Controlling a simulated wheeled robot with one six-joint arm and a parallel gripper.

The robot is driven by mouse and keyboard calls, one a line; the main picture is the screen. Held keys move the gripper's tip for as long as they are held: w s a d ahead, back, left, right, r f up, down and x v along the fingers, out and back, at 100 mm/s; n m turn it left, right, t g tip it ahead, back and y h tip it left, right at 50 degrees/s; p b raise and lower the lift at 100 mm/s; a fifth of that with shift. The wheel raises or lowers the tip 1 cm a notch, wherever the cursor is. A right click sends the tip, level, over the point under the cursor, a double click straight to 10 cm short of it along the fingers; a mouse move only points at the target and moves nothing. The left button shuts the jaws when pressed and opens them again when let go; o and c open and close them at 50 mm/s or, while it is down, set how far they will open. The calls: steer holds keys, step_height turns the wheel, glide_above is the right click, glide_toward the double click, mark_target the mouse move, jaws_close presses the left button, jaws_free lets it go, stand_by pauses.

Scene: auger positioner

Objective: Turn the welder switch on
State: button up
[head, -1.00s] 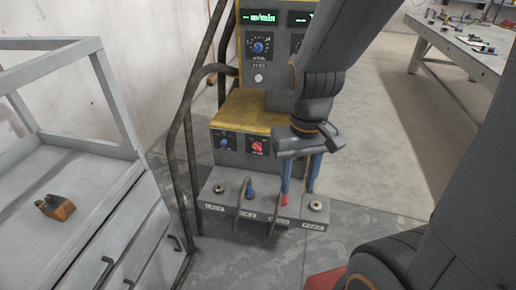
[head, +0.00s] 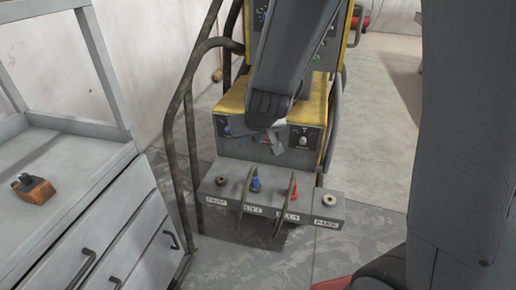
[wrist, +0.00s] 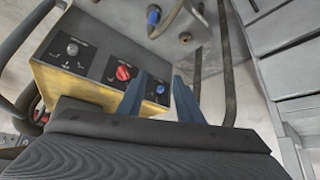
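The welder (head: 262,155) is a yellow and dark grey machine. Its lower front panel has a red knob (wrist: 123,73) in the middle, flanked by a blue knob (wrist: 160,89) and a grey knob (wrist: 72,50) in the wrist view. In the head view, the blue knob (head: 227,130) is at left and the grey knob (head: 303,140) at right; my arm mostly hides the red knob. My gripper (wrist: 158,80) is open and empty in front of the panel. Its blue fingers are apart, with the blue knob showing between them and the red knob beside one finger.
A grey socket box (head: 210,187) below holds a blue plug (head: 255,184) and a red plug (head: 293,188) with cables. Bent metal rails (head: 172,150) stand left of the welder. A grey drawer cabinet (head: 75,160) with an orange-brown block (head: 36,190) is further left.

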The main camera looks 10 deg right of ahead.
steer(key=w+f+t+h+b, duration=0.5)
steer(key=w+f+b, duration=0.4)
steer(key=w+b, duration=0.35)
steer(key=w+d+f+t+h+b, duration=0.1)
steer(key=w+d+f+h+b, duration=0.2)
steer(key=b, duration=0.6)
steer(key=w+d+h, duration=0.2)
steer(key=d+h, duration=0.1)
steer(key=h, duration=0.1)
steer(key=shift+d+f+m+h+b, duration=0.2)
steer(key=shift+f+m+h+b, duration=0.1)
steer(key=shift+f, duration=0.05)
jaws_close()
